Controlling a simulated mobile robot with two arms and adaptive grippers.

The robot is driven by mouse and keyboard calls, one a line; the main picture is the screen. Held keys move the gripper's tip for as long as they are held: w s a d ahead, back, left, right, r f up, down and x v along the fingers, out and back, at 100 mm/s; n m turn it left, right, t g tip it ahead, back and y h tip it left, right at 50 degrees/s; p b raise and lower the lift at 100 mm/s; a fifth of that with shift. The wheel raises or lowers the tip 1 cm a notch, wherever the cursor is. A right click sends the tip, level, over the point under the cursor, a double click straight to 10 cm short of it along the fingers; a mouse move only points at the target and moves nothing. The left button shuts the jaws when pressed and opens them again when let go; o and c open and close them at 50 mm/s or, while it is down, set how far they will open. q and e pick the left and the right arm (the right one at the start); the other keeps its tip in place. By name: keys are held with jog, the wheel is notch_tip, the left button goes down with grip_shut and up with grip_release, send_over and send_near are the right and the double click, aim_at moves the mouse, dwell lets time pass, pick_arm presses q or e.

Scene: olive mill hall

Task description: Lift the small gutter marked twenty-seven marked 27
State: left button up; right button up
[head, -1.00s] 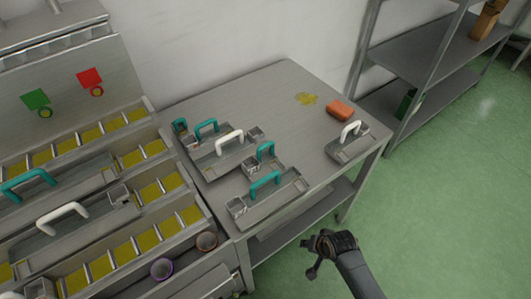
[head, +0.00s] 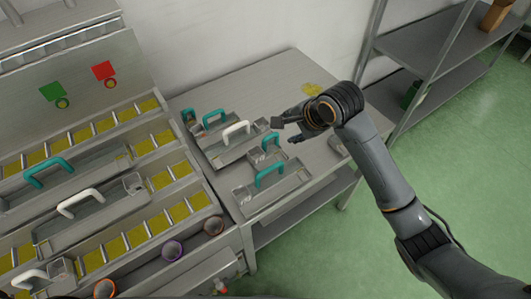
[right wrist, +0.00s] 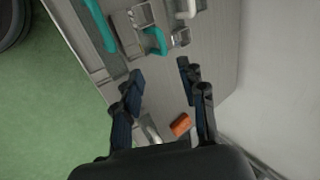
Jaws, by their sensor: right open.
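Several grey metal gutters with teal or white handles lie on the steel table (head: 262,68). No number can be read on any of them. A white-handled gutter (head: 222,146) and a teal-handled gutter (head: 285,187) lie on its left and front parts. My right gripper (head: 286,131) is open and empty above the table, beside a small teal-handled gutter (head: 265,154). My left gripper is not in view.
An orange block (right wrist: 180,125) lies on the table near the small white-handled gutter. At left stands a stepped rack (head: 100,160) with yellow-bottomed channels and more handled gutters. A metal shelf (head: 425,50) stands at right. The table's back is clear around a yellow mark (head: 311,88).

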send_near(269, 137)
notch_tip(269, 137, down, 3)
jog(key=w, duration=0.2)
jog(key=shift+s+a+p+x, duration=0.1)
jog(key=shift+a+p+x, duration=0.15)
jog(key=shift+x, duration=0.6)
jog(key=shift+s+a+p+x, duration=0.1)
jog(key=shift+p+x, duration=0.2)
jog(key=shift+x, duration=0.6)
jog(key=shift+s+a+p+x, duration=0.1)
jog(key=shift+a+p+x, duration=0.15)
jog(key=shift+x, duration=0.6)
jog(key=shift+d, duration=0.1)
jog(key=shift+r, duration=0.1)
jog(key=shift+c, duration=0.2)
grip_shut()
